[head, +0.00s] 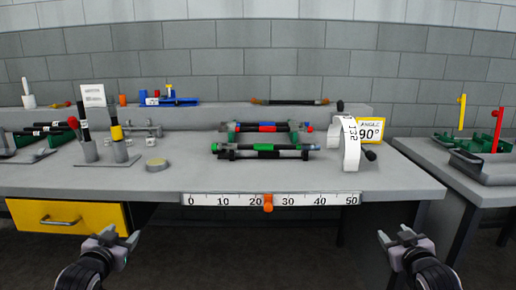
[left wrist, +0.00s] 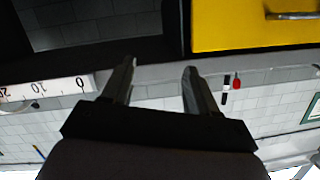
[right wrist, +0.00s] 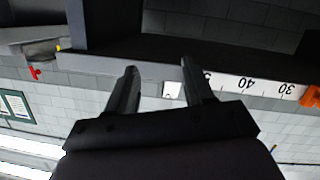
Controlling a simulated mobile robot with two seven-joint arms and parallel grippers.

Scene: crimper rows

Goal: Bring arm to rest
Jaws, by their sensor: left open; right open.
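My left gripper (head: 113,236) is open and empty in the head view, low in front of the bench near the yellow drawer. Its two fingers stand apart with nothing between them in the left wrist view (left wrist: 158,80). My right gripper (head: 398,237) is open and empty in the head view, in front of the bench's right end. Its fingers are also spread and empty in the right wrist view (right wrist: 160,78). Both grippers are clear of the bench and touch nothing that I can see.
The grey bench (head: 120,180) carries a rack with dark rods (head: 265,148), a white paper strip (head: 351,145) and a yellow angle sign (head: 370,130). A ruler (head: 225,199) with an orange slider (head: 268,203) runs along its front edge. The yellow drawer (head: 85,215) is below left. A side table (head: 445,177) stands right.

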